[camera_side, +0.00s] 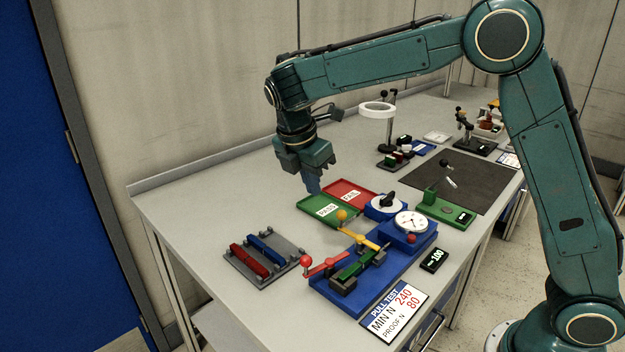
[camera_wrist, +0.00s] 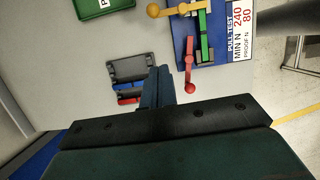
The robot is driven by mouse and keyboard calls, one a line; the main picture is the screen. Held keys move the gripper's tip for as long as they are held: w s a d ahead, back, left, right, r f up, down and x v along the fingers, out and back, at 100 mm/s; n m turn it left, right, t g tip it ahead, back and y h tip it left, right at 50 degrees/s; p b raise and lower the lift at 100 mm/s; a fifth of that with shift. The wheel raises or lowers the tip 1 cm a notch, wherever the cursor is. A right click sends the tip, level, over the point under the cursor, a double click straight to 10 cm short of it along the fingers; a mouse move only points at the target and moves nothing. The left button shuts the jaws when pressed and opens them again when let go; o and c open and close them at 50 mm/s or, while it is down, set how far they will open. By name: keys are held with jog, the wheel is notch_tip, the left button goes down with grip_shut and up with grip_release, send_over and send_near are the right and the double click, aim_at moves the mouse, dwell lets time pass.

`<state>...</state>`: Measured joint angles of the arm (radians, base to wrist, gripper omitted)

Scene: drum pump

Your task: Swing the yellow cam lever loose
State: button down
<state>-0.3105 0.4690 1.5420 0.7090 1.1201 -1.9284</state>
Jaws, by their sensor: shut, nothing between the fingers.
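The yellow cam lever (camera_side: 358,235) is on the blue pull-test fixture (camera_side: 385,268), its ball knob standing up toward the back left. It also shows in the wrist view (camera_wrist: 180,9), near the top edge. A red lever (camera_side: 325,266) with a red ball knob is on the same fixture, in front and to the left. A green bar (camera_side: 358,263) lies in the fixture between the levers' ends. My gripper (camera_side: 313,187) is shut and empty, above the table and the green PASS tray's back edge, apart from the yellow lever. The fingers also show in the wrist view (camera_wrist: 157,85).
A grey rack (camera_side: 285,279) with red and blue bars stands at the left. Green PASS (camera_side: 317,217) and red FAIL (camera_side: 345,199) trays lie behind the fixture. A dial gauge (camera_side: 411,222) and black knob stand close beside the yellow lever. Bare table lies left of the trays.

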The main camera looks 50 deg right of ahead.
jog(key=shift+f, duration=0.1)
dwell(0.3)
jog(key=d+f, duration=0.7)
jog(key=f, duration=0.3)
dwell(0.3)
